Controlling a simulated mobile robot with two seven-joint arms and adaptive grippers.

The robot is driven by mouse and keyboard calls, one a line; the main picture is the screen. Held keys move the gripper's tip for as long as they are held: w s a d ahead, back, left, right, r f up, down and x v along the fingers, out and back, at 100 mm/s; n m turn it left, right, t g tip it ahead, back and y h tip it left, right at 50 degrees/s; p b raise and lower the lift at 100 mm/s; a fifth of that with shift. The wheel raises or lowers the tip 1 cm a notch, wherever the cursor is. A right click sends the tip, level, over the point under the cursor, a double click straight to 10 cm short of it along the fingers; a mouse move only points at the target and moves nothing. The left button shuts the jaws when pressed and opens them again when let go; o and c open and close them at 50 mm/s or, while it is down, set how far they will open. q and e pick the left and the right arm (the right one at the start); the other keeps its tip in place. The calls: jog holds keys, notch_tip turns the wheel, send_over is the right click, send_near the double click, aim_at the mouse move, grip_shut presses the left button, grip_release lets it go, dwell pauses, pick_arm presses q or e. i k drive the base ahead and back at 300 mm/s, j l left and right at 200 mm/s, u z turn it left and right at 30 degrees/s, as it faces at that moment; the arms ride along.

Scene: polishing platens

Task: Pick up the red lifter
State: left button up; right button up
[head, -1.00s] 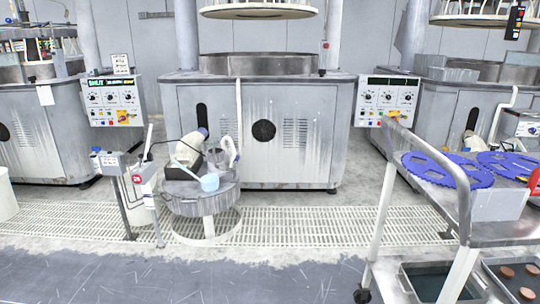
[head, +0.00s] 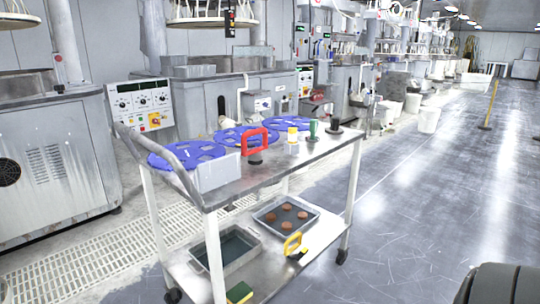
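The red lifter (head: 256,137) stands on the top shelf of the metal cart (head: 228,190), near the middle of its front edge. It has a red loop handle above a dark base. It is beside the white block at the cart's left end, with blue slotted discs (head: 187,154) behind and to its left. Neither of my grippers shows in the head view.
Small bottles, a green-handled tool (head: 313,132) and a black-based item (head: 334,126) share the cart top. The lower shelf holds two trays (head: 286,216) and a yellow-handled lifter (head: 293,243).

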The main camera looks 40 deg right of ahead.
aim_at(255, 156)
jog(key=z, duration=0.45)
jog(key=k+l+z, duration=0.1)
jog(key=z, duration=0.35)
jog(key=l+z, duration=0.1)
jog(key=z, duration=0.35)
jog(key=l+z, duration=0.1)
jog(key=z, duration=0.3)
jog(key=k, duration=0.05)
